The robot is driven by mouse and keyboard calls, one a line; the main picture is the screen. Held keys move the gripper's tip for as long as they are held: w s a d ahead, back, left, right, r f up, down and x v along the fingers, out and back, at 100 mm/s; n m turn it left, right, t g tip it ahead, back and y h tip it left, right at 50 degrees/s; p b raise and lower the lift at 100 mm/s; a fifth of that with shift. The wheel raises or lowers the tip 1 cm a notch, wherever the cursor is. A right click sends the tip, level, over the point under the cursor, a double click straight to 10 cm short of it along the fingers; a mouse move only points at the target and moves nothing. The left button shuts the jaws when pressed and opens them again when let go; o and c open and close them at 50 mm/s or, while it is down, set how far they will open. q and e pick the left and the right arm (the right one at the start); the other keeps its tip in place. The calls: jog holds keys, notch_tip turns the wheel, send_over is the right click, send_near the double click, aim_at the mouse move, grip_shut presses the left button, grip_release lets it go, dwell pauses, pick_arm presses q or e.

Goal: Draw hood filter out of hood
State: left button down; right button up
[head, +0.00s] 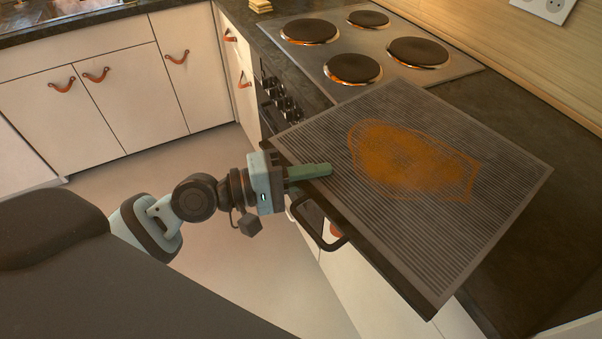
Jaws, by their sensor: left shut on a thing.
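The hood filter (465,225) is a flat grey ribbed panel with a large orange-brown stain (412,160). It is out in the open in the head view, above the counter, in front of the hob. A dark handle (318,232) hangs at its near left edge. My left gripper (318,170) comes in from the left and is shut on the filter at its left edge. One green finger lies over the top face; the other finger is hidden under the panel. The hood is not in view. My right gripper is not in view.
A hob with several round plates (353,68) lies just behind the filter. The dark counter (540,120) runs along the right wall, with a socket (545,8) above. White cabinets with leather pulls (177,57) stand at the back left. The floor (210,240) is clear.

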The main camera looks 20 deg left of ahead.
pick_arm(q)
jog(key=shift+w+d+f, duration=0.2)
jog(key=shift+w+d, duration=0.3)
jog(key=shift+w, duration=0.05)
jog(key=shift+w+d+f+b, duration=0.45)
jog(key=shift+w+d+f, duration=0.25)
jog(key=shift+w+f, duration=0.2)
jog(key=shift+w+d+f+b, duration=0.4)
jog(key=shift+w+d+f, duration=0.35)
jog(key=shift+w, duration=0.2)
jog(key=c, duration=1.4)
grip_release()
jog(key=shift+f, duration=0.1)
jog(key=shift+s+a, duration=0.1)
jog(key=shift+s, duration=0.05)
